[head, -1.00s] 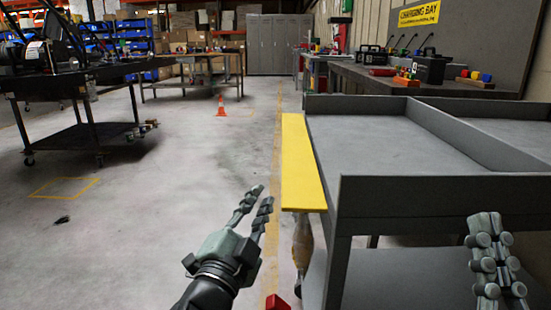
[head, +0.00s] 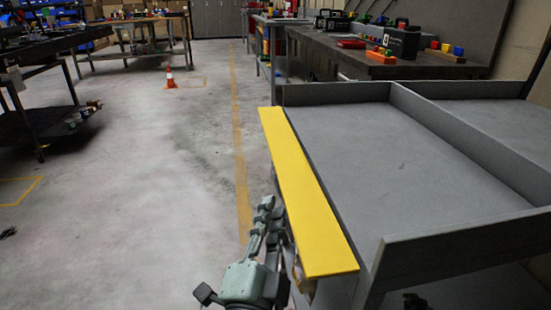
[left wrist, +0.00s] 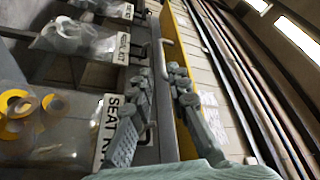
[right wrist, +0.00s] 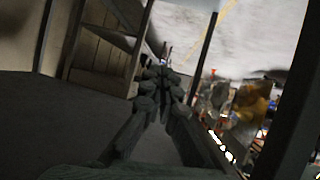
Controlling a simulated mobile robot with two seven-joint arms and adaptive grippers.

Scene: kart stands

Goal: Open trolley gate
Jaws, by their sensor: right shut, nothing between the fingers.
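The trolley (head: 470,245) has a grey tray top, and its yellow gate panel (head: 305,195) stands along the left side, looking shut. In the left wrist view the gate (left wrist: 180,50) is a yellow strip with a pale bar handle (left wrist: 165,58). My left gripper (head: 268,208) is beside the gate's outer face, below its top edge. In the left wrist view its fingers (left wrist: 160,78) are apart, with the handle just beyond the tips; I cannot tell whether they touch it. My right gripper (right wrist: 163,75) is shut and empty, low by the trolley.
Clear bags labelled as kits (left wrist: 75,40) hang close to my left gripper. A workbench (head: 340,60) with tool cases stands behind the trolley. A dark cart (head: 50,120) and an orange cone (head: 169,78) are at left. The floor between is clear.

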